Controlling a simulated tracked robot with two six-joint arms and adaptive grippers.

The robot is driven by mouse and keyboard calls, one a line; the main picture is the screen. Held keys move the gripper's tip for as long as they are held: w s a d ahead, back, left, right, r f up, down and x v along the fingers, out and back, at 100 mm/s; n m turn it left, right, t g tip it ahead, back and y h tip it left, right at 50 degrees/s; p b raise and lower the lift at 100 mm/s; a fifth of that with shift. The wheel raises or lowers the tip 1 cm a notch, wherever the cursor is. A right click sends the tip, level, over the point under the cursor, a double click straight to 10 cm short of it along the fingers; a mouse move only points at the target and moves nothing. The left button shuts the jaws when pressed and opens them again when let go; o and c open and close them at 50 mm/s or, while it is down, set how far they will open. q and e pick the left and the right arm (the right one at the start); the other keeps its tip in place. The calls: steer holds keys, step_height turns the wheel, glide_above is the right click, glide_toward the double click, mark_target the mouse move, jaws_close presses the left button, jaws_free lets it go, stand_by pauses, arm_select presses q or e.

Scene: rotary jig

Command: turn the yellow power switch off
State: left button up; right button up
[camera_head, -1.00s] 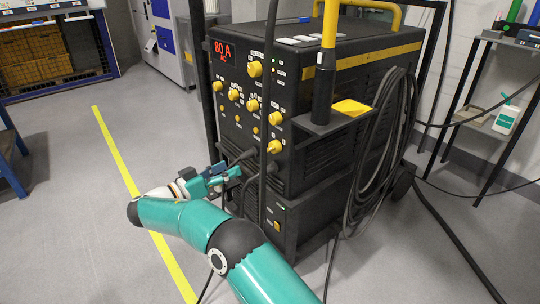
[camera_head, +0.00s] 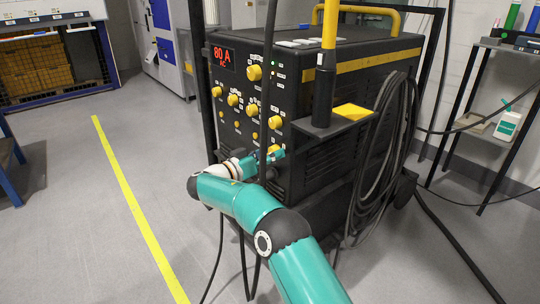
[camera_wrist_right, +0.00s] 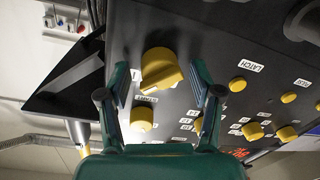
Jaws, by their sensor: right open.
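The yellow power switch appears to be the large yellow knob (camera_head: 274,150) low at the right of the black machine's front panel. In the right wrist view this knob (camera_wrist_right: 160,70) has a raised grip bar and lies between and ahead of the fingertips. My right gripper (camera_head: 272,157) is at the panel, in front of this knob and partly covering it. In the wrist view its fingers (camera_wrist_right: 161,82) are spread on both sides of the knob, with gaps visible; I cannot tell any contact. My left gripper is not in view.
The machine's red display (camera_head: 222,55) reads 80 A AC. Other yellow knobs (camera_head: 254,73) sit higher on the panel. A smaller yellow knob (camera_wrist_right: 141,118) is close to the fingers. A black holder (camera_head: 330,126) with a yellow-topped rod juts out at right. Dark cables hang near my arm.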

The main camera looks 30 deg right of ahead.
steer(key=c, duration=1.1)
steer(key=shift+o, duration=0.2)
steer(key=shift+n, duration=0.3)
steer(key=n+p, duration=0.2)
steer(key=n, duration=0.1)
steer(key=shift+r+p, duration=0.15)
steer(key=shift+p, duration=0.2)
steer(key=n+p, duration=0.3)
steer(key=n, duration=0.2)
steer(key=shift+w+n+y+p, duration=0.15)
steer(key=shift+n+y+p, duration=0.15)
steer(key=shift+p, duration=0.05)
steer(key=n+p, duration=0.3)
steer(key=n, duration=0.1)
steer(key=shift+w+g, duration=0.1)
steer(key=shift+g, duration=0.3)
steer(key=shift+n+p, duration=0.8)
steer(key=shift+n, duration=1.3)
steer(key=shift+f, duration=0.2)
